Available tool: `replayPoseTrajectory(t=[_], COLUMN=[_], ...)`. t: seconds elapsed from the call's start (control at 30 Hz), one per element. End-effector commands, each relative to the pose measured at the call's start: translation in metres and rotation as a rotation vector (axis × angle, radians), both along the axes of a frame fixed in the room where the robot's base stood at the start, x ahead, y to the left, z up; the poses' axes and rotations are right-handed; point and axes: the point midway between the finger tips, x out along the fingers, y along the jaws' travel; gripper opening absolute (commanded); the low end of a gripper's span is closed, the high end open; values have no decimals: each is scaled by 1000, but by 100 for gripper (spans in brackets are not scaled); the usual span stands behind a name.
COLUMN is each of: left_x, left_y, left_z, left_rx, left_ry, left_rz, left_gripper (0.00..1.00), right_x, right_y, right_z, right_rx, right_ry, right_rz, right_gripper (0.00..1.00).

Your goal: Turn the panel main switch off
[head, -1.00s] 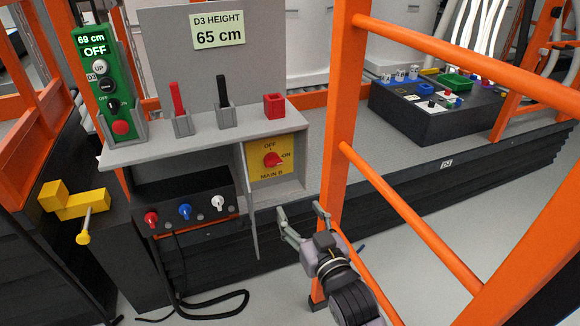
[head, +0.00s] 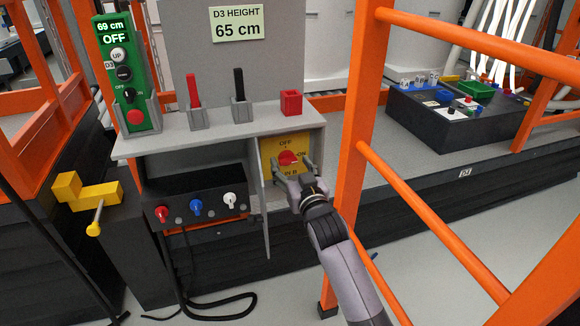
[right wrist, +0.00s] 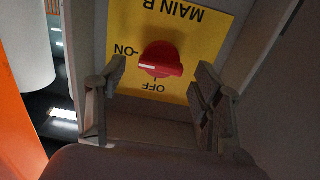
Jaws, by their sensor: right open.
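The panel main switch is a red rotary knob (head: 289,158) on a yellow plate (head: 270,150) marked OFF, ON and MAIN B, set in a grey box. In the right wrist view the plate appears upside down, and the knob (right wrist: 161,60) has its white mark toward ON. My right gripper (head: 294,170) is open just in front of the plate's lower part. In the right wrist view its fingers (right wrist: 157,88) stand on either side of the knob, apart from it. My left gripper is not in view.
The box's thin grey door (head: 265,215) hangs open left of the plate. An orange rail post (head: 358,130) stands close on the right. Left of the door are a socket box (head: 195,200) with colored knobs and a green control pendant (head: 122,70) reading OFF.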

Motion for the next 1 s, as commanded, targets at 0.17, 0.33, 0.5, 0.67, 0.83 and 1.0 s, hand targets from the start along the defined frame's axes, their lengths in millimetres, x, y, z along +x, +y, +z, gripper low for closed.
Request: replayPoseTrajectory(t=[0.17,0.33,0.5,0.67,0.83,1.0], left_x=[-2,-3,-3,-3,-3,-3], left_y=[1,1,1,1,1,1], left_z=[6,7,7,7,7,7], left_rx=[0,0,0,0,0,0], left_ry=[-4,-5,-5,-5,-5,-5], left_rz=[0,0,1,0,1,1], left_gripper=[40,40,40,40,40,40], right_x=[12,14,14,14,14,14], right_y=[4,5,5,5,5,5], right_z=[0,0,0,0,0,0], right_rx=[0,0,0,0,0,0], right_ry=[-1,-1,-1,-1,-1,0], right_rz=[0,0,0,0,0,0], right_gripper=[60,60,59,48,37,26])
